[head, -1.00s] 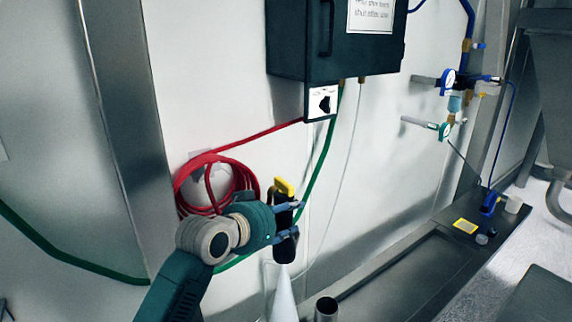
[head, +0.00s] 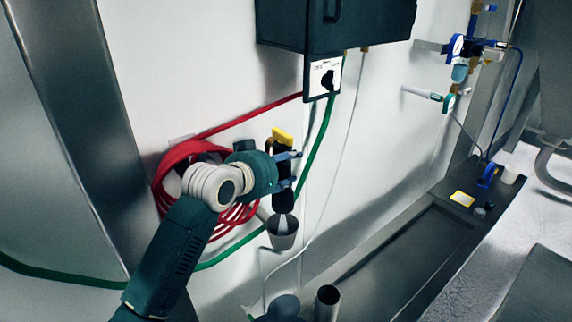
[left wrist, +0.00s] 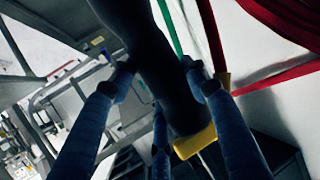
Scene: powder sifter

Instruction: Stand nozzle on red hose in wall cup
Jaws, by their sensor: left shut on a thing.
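The black nozzle (head: 283,200) with a yellow top piece is upright in the head view, and my left gripper (head: 291,169) is shut around its body. In the left wrist view, the blue fingers (left wrist: 160,80) close on the dark nozzle body (left wrist: 150,45) from both sides. A grey cup (head: 285,243) is at the wall directly below the nozzle. The red hose (head: 168,182) hangs coiled on the wall, partly behind my left arm. My right gripper cannot be made out.
A dark control box (head: 335,25) hangs above. A green hose (head: 318,145) runs down the wall behind the nozzle. An open metal tube (head: 327,296) stands at the bottom beside a dark rounded shape. Gauges and valves (head: 458,65) are mounted at right.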

